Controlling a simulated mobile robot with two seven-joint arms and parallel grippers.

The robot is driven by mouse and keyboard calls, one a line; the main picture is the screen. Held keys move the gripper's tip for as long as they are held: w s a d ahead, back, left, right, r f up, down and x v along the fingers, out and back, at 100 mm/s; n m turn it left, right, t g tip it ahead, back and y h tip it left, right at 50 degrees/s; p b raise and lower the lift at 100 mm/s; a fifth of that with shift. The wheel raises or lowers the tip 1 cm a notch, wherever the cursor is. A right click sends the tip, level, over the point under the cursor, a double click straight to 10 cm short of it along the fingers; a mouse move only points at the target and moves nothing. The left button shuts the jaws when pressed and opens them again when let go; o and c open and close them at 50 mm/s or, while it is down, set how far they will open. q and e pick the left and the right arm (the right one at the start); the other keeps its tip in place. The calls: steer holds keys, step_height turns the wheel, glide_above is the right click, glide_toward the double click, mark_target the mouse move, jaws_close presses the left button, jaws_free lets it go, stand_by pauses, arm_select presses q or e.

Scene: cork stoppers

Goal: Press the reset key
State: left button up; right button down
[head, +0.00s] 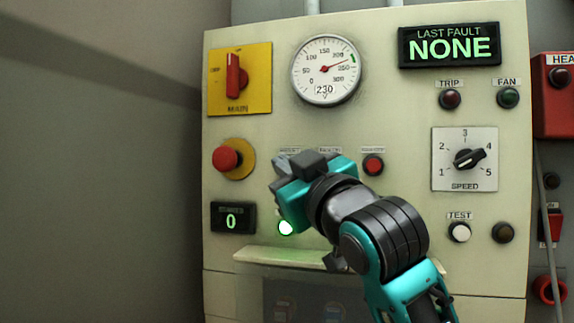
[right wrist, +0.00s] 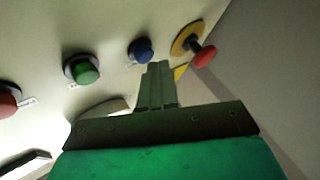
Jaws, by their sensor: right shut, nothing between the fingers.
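A row of labelled push buttons runs across the cream panel (head: 400,110). In the right wrist view it shows a blue button (right wrist: 141,50), a green button (right wrist: 82,69) and a red button (right wrist: 8,99). The labels are too small to read, so I cannot tell which is the reset key. My left gripper is not in view.
A red mushroom button on a yellow disc (head: 226,159) stands just left of the gripper. A yellow-plated red switch (head: 234,80), a dial gauge (head: 326,70) and a "NONE" display (head: 449,47) are above. A lit button (head: 285,228) and a ledge (head: 285,257) lie below.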

steer(key=shift+s+a, duration=0.15)
steer(key=shift+s, duration=0.25)
steer(key=s, duration=0.1)
steer(key=s+a, duration=0.1)
steer(key=s, duration=0.2)
steer(key=shift+s+a, duration=0.25)
steer(key=shift+s, duration=0.15)
stand_by(0.6)
